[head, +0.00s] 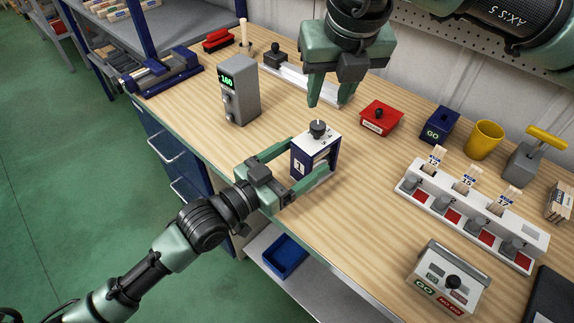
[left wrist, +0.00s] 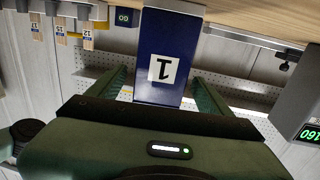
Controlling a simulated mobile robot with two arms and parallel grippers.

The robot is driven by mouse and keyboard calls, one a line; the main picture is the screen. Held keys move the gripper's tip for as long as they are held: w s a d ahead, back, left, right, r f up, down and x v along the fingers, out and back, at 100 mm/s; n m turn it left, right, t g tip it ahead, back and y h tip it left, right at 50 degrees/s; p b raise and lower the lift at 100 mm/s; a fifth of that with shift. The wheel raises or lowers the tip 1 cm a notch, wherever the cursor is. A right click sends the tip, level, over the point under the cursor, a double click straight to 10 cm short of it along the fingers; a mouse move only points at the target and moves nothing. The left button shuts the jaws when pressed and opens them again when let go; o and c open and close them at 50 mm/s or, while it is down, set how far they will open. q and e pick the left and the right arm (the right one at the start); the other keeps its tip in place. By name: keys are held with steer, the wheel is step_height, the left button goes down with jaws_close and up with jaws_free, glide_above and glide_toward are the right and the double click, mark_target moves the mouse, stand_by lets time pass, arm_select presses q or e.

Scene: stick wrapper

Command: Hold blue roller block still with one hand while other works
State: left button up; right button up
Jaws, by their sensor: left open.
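The blue roller block (head: 304,157) stands upright on the wooden bench, with a white top, a black knob and a "1" label. It also shows upside down in the left wrist view (left wrist: 165,35). My left gripper (head: 308,164) is open, with one finger on each side of the block. In the left wrist view a gap shows beside the block, and I cannot tell whether either finger touches it. My right gripper (head: 331,98) is above the back of the bench, fingers apart and empty, away from the block.
A grey display box (head: 240,90) stands left of the block. A red box (head: 381,118), blue GO box (head: 440,125) and yellow cup (head: 485,139) stand behind right. Bench between is clear.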

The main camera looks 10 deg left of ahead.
arm_select(q)
steer(key=shift+x, duration=1.75)
